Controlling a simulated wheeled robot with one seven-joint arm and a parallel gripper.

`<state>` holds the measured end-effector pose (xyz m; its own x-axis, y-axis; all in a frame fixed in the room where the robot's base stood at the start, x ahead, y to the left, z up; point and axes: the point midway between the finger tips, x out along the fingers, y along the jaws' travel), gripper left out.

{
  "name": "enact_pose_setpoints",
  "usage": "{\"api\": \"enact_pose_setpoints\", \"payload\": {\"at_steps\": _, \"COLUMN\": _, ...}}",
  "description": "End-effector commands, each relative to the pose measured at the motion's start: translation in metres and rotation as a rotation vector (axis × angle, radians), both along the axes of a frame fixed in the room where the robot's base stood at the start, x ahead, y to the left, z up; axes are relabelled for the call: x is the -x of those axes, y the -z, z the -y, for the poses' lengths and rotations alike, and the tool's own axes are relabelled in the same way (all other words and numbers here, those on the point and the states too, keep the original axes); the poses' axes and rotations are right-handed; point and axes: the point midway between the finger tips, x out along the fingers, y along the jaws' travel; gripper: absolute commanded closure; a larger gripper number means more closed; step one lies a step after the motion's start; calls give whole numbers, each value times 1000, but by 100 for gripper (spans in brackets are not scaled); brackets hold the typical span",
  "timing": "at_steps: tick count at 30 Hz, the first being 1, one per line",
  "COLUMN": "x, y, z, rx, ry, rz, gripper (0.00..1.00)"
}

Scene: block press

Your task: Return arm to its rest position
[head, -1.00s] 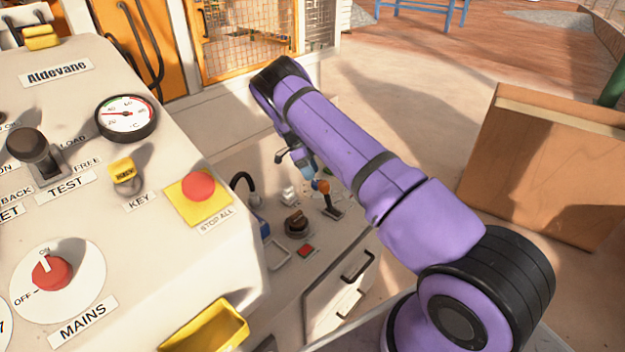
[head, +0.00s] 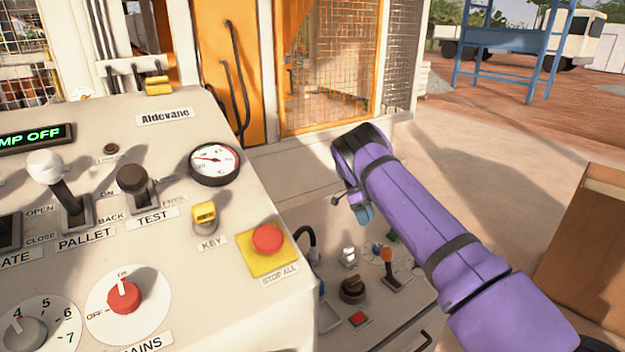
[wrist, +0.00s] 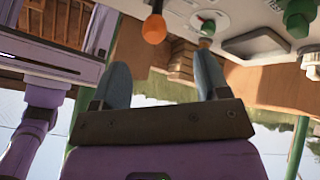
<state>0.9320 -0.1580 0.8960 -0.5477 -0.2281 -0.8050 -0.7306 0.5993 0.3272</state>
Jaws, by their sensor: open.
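My purple arm (head: 430,220) reaches from the lower right over a small lower control panel in the head view. My gripper (head: 362,212) hangs at the arm's far end, partly hidden by the arm. In the wrist view my gripper (wrist: 163,72) shows two blue-grey fingers spread apart with nothing between them. An orange-topped lever (head: 387,256) stands on the lower panel, below and to the right of the gripper and apart from it. The lever's orange knob also shows in the wrist view (wrist: 154,29), beyond the fingers.
The large sloped console (head: 130,250) fills the left, with a red stop button (head: 268,238), a gauge (head: 214,165) and several levers. A dark rotary knob (head: 352,289) sits on the lower panel. A brown board (head: 590,255) stands at right. Open floor (head: 490,165) lies beyond the arm.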

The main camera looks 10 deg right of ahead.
Motion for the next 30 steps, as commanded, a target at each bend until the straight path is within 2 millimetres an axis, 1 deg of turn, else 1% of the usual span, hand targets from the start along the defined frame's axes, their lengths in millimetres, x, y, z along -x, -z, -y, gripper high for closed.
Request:
{"api": "enact_pose_setpoints", "payload": {"at_steps": 2, "x": 0, "y": -4, "z": 0, "rx": -6, "ry": -3, "rz": 3, "gripper": 31}}
{"api": "enact_pose_setpoints", "payload": {"at_steps": 5, "x": 0, "y": -20, "z": 1, "rx": -32, "ry": -19, "rz": 15, "gripper": 31}}
{"api": "enact_pose_setpoints", "payload": {"at_steps": 8, "x": 2, "y": -50, "z": 2, "rx": -82, "ry": -56, "rz": 39, "gripper": 31}}
{"api": "enact_pose_setpoints", "payload": {"at_steps": 12, "x": 10, "y": -101, "z": 3, "rx": -173, "ry": -133, "rz": 80, "gripper": 31}}
{"api": "enact_pose_setpoints", "payload": {"at_steps": 14, "x": 15, "y": -122, "z": 2, "rx": -212, "ry": -172, "rz": 97, "gripper": 31}}
{"api": "enact_pose_setpoints", "payload": {"at_steps": 15, "x": 19, "y": -136, "z": 2, "rx": -236, "ry": -197, "rz": 110, "gripper": 31}}
{"api": "enact_pose_setpoints", "payload": {"at_steps": 17, "x": 25, "y": -157, "z": 2, "rx": -271, "ry": -240, "rz": 129, "gripper": 31}}
{"api": "enact_pose_setpoints", "payload": {"at_steps": 18, "x": 30, "y": -170, "z": 1, "rx": -295, "ry": -268, "rz": 140, "gripper": 31}}
{"api": "enact_pose_setpoints", "payload": {"at_steps": 23, "x": 52, "y": -223, "z": -3, "rx": -381, "ry": -388, "rz": 195, "gripper": 31}}
{"api": "enact_pose_setpoints", "payload": {"at_steps": 24, "x": 59, "y": -235, "z": -4, "rx": -399, "ry": -420, "rz": 208, "gripper": 31}}
{"api": "enact_pose_setpoints", "payload": {"at_steps": 30, "x": 96, "y": -292, "z": -10, "rx": -483, "ry": -591, "rz": 272, "gripper": 31}}
